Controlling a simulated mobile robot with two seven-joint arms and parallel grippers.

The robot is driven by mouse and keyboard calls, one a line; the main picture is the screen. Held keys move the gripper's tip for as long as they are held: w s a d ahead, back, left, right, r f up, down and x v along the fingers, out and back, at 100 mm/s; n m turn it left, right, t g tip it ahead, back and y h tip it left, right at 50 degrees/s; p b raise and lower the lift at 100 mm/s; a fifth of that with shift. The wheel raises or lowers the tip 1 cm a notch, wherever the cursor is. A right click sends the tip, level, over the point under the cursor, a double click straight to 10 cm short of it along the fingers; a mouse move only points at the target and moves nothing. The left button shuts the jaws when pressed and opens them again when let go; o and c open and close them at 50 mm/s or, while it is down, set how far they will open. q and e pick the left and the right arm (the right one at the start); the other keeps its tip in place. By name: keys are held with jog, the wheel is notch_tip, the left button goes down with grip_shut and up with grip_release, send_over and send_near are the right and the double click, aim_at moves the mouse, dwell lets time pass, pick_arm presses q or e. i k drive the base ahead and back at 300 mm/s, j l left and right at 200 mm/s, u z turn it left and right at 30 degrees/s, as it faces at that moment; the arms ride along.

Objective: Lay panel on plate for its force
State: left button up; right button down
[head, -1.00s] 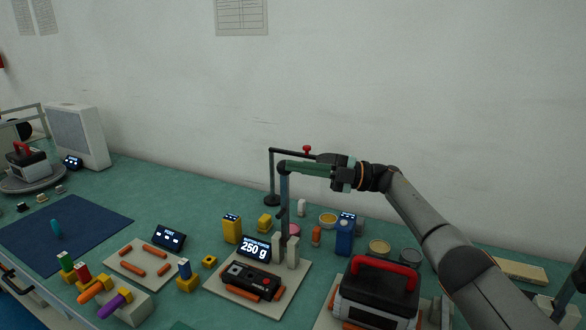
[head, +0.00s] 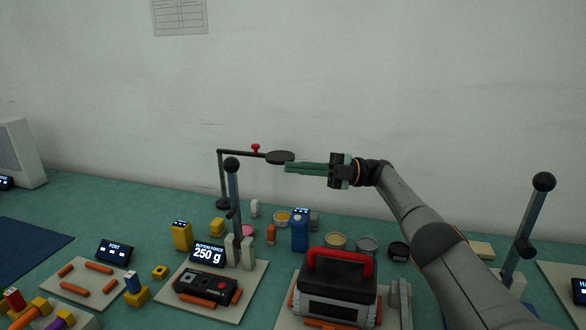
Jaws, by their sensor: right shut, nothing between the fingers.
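The black panel (head: 206,284), with red buttons on its top, lies on the beige plate (head: 232,311) beside orange bars. The display (head: 208,254) behind it reads "BUTTON FORCE 250 g". A grey upright lever (head: 234,197) with a black ball on top stands at the plate's back. My right gripper (head: 287,168) has green fingers and is shut and empty. It is raised above the bench, to the right of the lever and apart from the panel. My left gripper is not in view.
A black-and-grey case (head: 340,282) with a red handle stands right of the plate. A blue container (head: 300,233) and several tins stand behind. Another lever (head: 530,215) rises at right.

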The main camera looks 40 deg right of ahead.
aim_at(220, 289)
jog(key=k+j, duration=1.2)
jog(key=j, duration=0.1)
